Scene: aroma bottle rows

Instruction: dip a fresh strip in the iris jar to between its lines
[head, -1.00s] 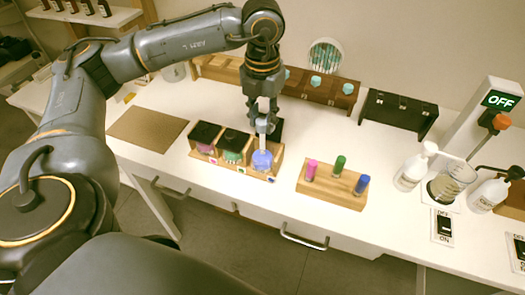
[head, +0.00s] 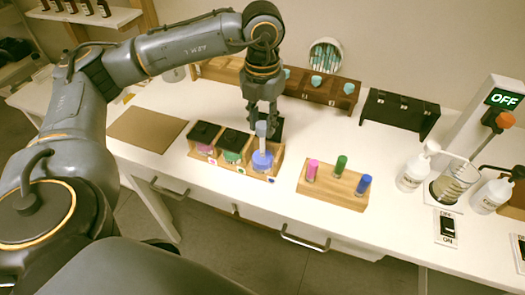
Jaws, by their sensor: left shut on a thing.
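The iris jar seems to be the open jar with blue liquid (head: 262,161) at the right end of a wooden jar rack (head: 276,164). My left gripper (head: 262,122) points down over it. It is shut on a narrow pale strip (head: 262,144) with a grey upper part. The strip is upright and its lower end reaches the jar's mouth. I cannot tell how deep it sits, and its lines are too small to see. A black pad or lid (head: 276,127) lies behind the jar, partly hidden by the gripper. My right gripper is not in view.
A pink jar (head: 205,150) and a green jar (head: 231,156), both black-lidded, stand left in the rack. A wooden block (head: 333,187) holds pink, green and blue vials. Pump bottles (head: 413,173) and a beaker (head: 452,183) stand right. A brown mat (head: 147,130) lies left.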

